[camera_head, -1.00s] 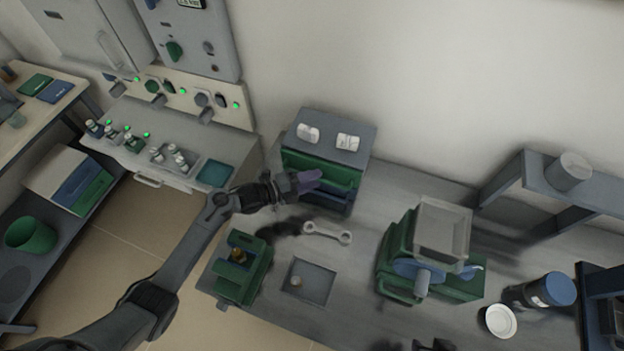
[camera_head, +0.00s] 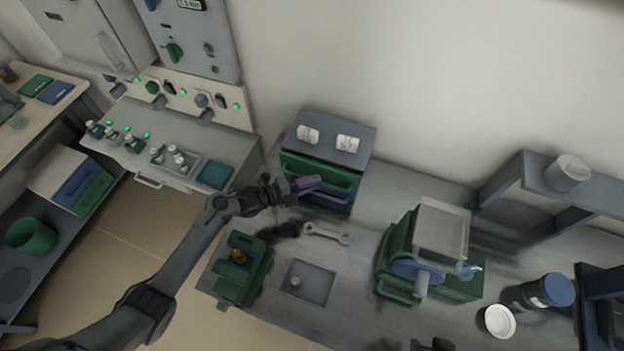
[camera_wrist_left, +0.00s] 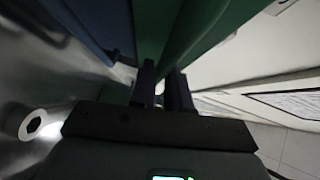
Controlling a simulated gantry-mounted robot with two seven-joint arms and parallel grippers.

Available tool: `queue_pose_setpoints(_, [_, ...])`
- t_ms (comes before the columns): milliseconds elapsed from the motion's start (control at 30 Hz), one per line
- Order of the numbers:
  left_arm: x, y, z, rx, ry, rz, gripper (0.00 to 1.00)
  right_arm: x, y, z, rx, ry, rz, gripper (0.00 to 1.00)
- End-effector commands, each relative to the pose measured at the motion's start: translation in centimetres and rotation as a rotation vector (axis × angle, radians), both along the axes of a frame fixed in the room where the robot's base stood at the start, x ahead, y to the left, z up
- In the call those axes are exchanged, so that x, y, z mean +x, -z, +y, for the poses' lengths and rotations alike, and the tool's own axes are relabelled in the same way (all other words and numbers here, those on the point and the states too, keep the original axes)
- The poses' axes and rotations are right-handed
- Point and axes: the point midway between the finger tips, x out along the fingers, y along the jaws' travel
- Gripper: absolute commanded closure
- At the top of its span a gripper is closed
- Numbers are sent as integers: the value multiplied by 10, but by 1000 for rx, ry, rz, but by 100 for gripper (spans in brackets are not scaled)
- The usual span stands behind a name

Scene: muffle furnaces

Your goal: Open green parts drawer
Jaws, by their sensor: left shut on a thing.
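The grey parts cabinet (camera_head: 352,133) stands on the bench against the wall, with the green drawer (camera_head: 335,173) above a blue drawer (camera_head: 330,198). My left gripper (camera_head: 306,184) is at the front of the cabinet, coming in from the left and partly covering the drawers. In the left wrist view, its two fingers (camera_wrist_left: 162,88) are shut at the lower edge of the green drawer front (camera_wrist_left: 195,30). The exact grip point is hidden. A dark part at the bottom edge of the head view may be my right gripper (camera_head: 432,345); its jaws cannot be made out.
A wrench (camera_head: 327,233) lies in front of the cabinet. A green fixture (camera_head: 240,272) and a shallow grey tray (camera_head: 308,283) sit nearer. A green machine (camera_head: 402,252) stands to the right, with a white dish (camera_head: 499,321) beyond it.

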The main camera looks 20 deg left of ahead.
Motion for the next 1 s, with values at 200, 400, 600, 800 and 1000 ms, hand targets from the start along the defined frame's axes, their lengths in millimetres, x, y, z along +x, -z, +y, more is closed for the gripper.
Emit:
queue_pose_setpoints(200, [-29,-2,-1,0,2,4,100,0,-17,-1,-4,-3,-3,57])
queue_pose_setpoints(400, [-30,0,-1,-2,2,3,100,0,-16,-2,-9,-6,-2,57])
queue_pose_setpoints(600, [-30,0,-1,-1,2,2,68,0,-15,-2,-9,-6,-2,57])
queue_pose_setpoints(800, [-30,0,-1,-2,2,1,61,0,-15,-2,-8,-6,-2,57])
queue_pose_setpoints(1000, [-32,-1,1,-1,2,2,61,0,-15,-1,-4,-3,-2,57])
